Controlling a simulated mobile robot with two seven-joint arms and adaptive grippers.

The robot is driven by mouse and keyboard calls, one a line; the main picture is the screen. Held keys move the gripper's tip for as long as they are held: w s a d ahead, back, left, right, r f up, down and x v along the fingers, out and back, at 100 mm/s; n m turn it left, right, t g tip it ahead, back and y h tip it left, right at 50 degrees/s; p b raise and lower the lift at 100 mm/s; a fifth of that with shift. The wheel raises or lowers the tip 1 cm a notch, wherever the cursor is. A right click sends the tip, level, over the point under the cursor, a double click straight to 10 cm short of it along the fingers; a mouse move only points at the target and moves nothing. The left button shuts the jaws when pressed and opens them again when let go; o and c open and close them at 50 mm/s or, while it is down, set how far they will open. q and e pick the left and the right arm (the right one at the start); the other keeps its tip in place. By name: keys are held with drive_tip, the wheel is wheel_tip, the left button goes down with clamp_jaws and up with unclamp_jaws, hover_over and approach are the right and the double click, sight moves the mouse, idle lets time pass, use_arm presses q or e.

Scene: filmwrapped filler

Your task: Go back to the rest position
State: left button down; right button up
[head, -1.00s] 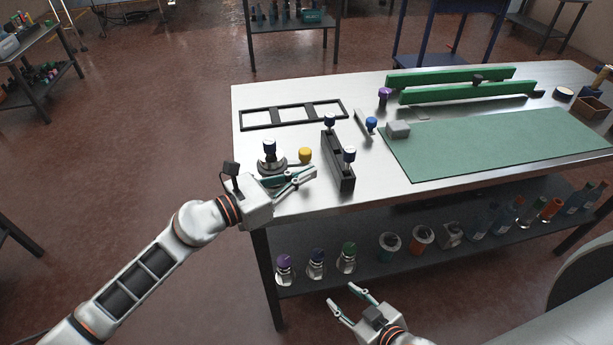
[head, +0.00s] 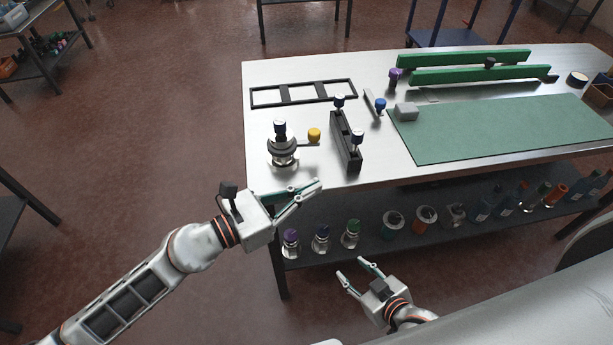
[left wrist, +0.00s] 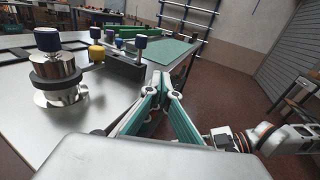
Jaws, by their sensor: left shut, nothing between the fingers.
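My left gripper (head: 316,187) is at the front left edge of the steel table (head: 215,0), shut and empty, in front of the table's left corner. In the left wrist view its fingers (left wrist: 165,90) meet with nothing between them. A silver, black-collared device with a blue knob (head: 282,150) stands on the table behind this gripper, apart from it. It also shows in the left wrist view (left wrist: 55,80). A yellow knob (head: 314,135) sits on a thin arm beside it. My right gripper (head: 354,268) is lower, in front of the bottom shelf, with its fingers apart and nothing visible between them.
A black block with blue-topped knobs (head: 345,145) and a black frame (head: 303,93) are on the tabletop. A green mat (head: 500,125) lies to the right. Several capped bottles stand on the lower shelf (head: 340,248).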

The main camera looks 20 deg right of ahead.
use_arm(q)
drive_tip(key=w+a+f+n+t+y, duration=0.25)
drive_tip(key=a+n+t, duration=0.35)
drive_tip(key=n, duration=0.7)
drive_tip(key=w+a+f+n+t+y, duration=0.3)
drive_tip(key=a+n, duration=0.5)
drive_tip(key=n, duration=0.6)
drive_tip(key=s+a+f+n+g+y, duration=0.2)
drive_tip(key=s+a+f+n+y, duration=0.2)
drive_tip(key=s+a+f+n, duration=0.3)
drive_tip(key=s+a+f+n+g+y, duration=0.1)
drive_tip(key=s+a+f+n+y, duration=0.3)
drive_tip(key=s+a+f+n, duration=0.4)
drive_tip(key=a+f+n, duration=0.3)
drive_tip(key=f+n, duration=0.1)
drive_tip(key=f, duration=0.2)
drive_tip(key=shift+a+f+g+y, duration=0.2)
drive_tip(key=shift+a+g+y, duration=0.15)
drive_tip(key=shift+g, duration=0.05)
drive_tip(key=shift+s, duration=0.1)
